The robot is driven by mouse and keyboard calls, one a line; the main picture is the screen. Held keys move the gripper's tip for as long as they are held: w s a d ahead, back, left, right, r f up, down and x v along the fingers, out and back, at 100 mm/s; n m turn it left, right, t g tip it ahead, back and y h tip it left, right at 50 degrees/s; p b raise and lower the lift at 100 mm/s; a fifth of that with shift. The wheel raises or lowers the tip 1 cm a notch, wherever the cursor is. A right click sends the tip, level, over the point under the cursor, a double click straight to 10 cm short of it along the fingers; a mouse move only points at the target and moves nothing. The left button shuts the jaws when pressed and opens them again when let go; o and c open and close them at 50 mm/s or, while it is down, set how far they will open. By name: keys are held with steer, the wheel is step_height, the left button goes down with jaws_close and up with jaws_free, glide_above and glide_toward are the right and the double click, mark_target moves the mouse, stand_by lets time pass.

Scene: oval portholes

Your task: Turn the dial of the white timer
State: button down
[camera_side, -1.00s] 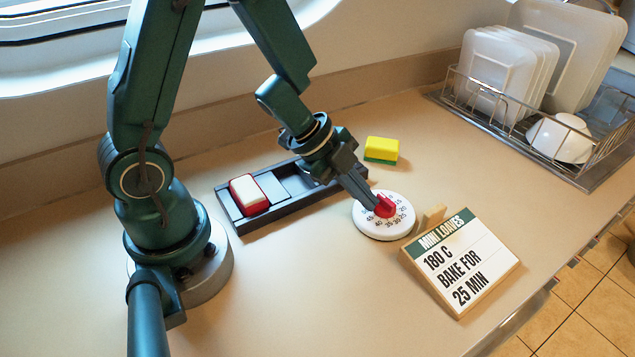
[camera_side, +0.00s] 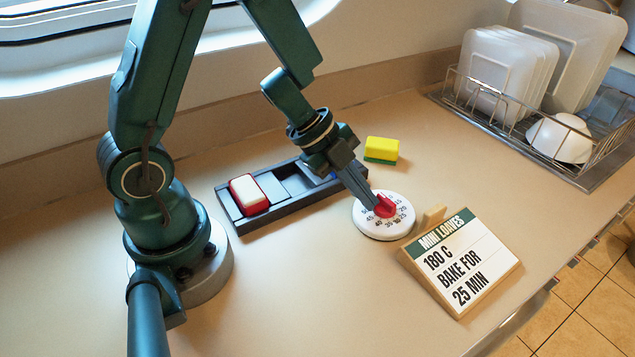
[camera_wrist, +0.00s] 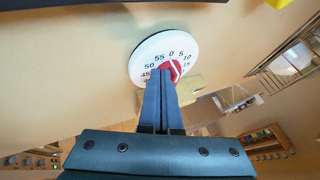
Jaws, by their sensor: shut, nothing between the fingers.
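The white timer (camera_side: 384,222) is a round disc lying on the counter, with black numbers around a red dial (camera_side: 384,207) at its middle. My gripper (camera_side: 371,203) is shut and empty, tilted down from the upper left, its fingertips at the left side of the red dial. In the wrist view the white timer (camera_wrist: 150,50) shows 0, 5, 10, 50 and 55 near the top. There my shut fingers (camera_wrist: 164,78) cover its lower part and some of the red dial (camera_wrist: 172,70). I cannot tell whether the tips touch the dial.
A sign (camera_side: 462,264) reading "MINI LOAVES 180 C BAKE FOR 25 MIN" stands just right of the timer. A dark tray (camera_side: 240,222) with a red and white block (camera_side: 249,194) lies left. A yellow-green sponge (camera_side: 382,149) is behind; a dish rack (camera_side: 590,180) stands far right.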

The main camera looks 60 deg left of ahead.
steer(key=shift+a+m+g, duration=0.15)
steer(key=shift+m+g, duration=0.15)
steer(key=shift+m, duration=0.3)
steer(key=shift+w+a, duration=0.2)
steer(key=shift+w, duration=0.05)
steer(key=m, duration=0.1)
steer(key=m+g+h, duration=0.1)
steer(key=w+m, duration=0.1)
steer(key=shift+a+g+h, duration=0.3)
steer(key=shift+g, duration=0.1)
steer(key=shift+w+a, duration=0.2)
steer(key=shift+w, duration=0.9)
steer(key=shift+w+d, duration=0.25)
steer(key=shift+w, duration=0.25)
steer(key=shift+w+d, duration=0.25)
steer(key=shift+w, duration=0.2)
steer(key=shift+w+d+m, duration=0.1)
steer(key=shift+w+m, duration=0.05)
steer(key=shift+m, duration=0.25)
steer(key=m+g, duration=0.1)
steer(key=m, duration=0.1)
steer(key=d+m+g, duration=0.1)
steer(key=shift+w+m+g+h, duration=0.3)
steer(key=shift+w, duration=0.05)
steer(key=shift+w+d+m+g, duration=0.1)
steer(key=shift+d+m+g, duration=0.2)
steer(key=shift+m+g, duration=0.5)
steer(key=shift+d+m+g, duration=0.25)
steer(key=shift+m+g, duration=0.15)
steer(key=shift+m, duration=0.7)
